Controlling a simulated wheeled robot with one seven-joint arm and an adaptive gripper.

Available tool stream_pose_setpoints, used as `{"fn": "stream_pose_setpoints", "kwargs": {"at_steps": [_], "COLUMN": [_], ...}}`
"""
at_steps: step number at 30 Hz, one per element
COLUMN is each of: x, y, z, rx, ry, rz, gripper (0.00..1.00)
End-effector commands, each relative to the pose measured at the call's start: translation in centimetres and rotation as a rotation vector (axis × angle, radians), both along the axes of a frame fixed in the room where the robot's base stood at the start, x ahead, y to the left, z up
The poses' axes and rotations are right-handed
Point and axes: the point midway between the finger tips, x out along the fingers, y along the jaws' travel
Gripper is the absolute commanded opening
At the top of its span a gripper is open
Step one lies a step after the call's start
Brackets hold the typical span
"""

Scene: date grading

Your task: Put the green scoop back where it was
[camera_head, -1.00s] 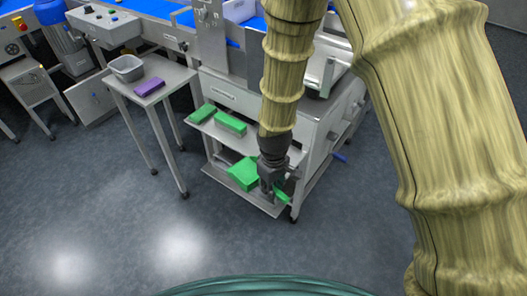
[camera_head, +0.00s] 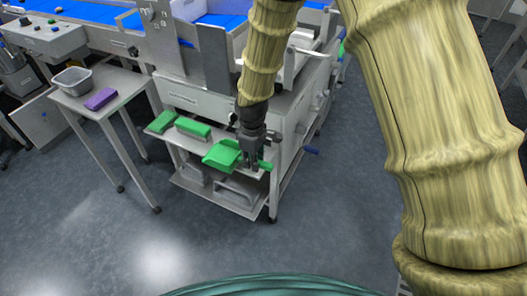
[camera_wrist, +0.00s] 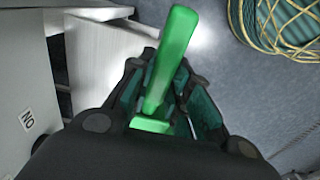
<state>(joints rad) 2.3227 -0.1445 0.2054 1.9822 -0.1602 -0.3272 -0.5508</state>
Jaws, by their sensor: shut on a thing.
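The green scoop (camera_head: 222,154) has its wide pan to the left of my gripper (camera_head: 251,164) and its handle end poking out to the right. My gripper is shut on the handle. In the wrist view the green handle (camera_wrist: 172,60) stands between the fingers of my gripper (camera_wrist: 160,100), and the pan is mostly hidden. The scoop is at the right part of the upper shelf (camera_head: 181,142) of the steel stand. I cannot tell whether it touches the shelf or hangs just above it.
A green block-shaped tool (camera_head: 193,128) and another green item (camera_head: 161,122) lie left on the upper shelf. The lower shelf (camera_head: 205,190) holds pale grey bins (camera_head: 236,191). A side table (camera_head: 112,99) carries a grey tub (camera_head: 72,80) and a purple block (camera_head: 100,99).

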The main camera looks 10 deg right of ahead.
Motion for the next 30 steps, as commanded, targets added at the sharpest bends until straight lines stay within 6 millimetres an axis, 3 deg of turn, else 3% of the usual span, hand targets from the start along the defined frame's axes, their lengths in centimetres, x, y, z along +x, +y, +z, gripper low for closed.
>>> {"fn": "stream_pose_setpoints", "kwargs": {"at_steps": [6, 12, 17, 25, 30], "x": [3.6, 5.6, 6.0, 5.9, 6.0], "y": [-2.8, -4.2, -4.6, -4.6, -4.6], "z": [0.0, 0.0, -0.2, -3.0, -3.5], "rx": [0.002, 0.001, 0.000, -0.001, -0.001], "ry": [-0.001, -0.001, 0.000, 0.002, -0.001], "rz": [-0.006, -0.005, -0.004, -0.004, -0.004], "gripper": [0.00, 0.00, 0.00, 0.00, 0.00]}}
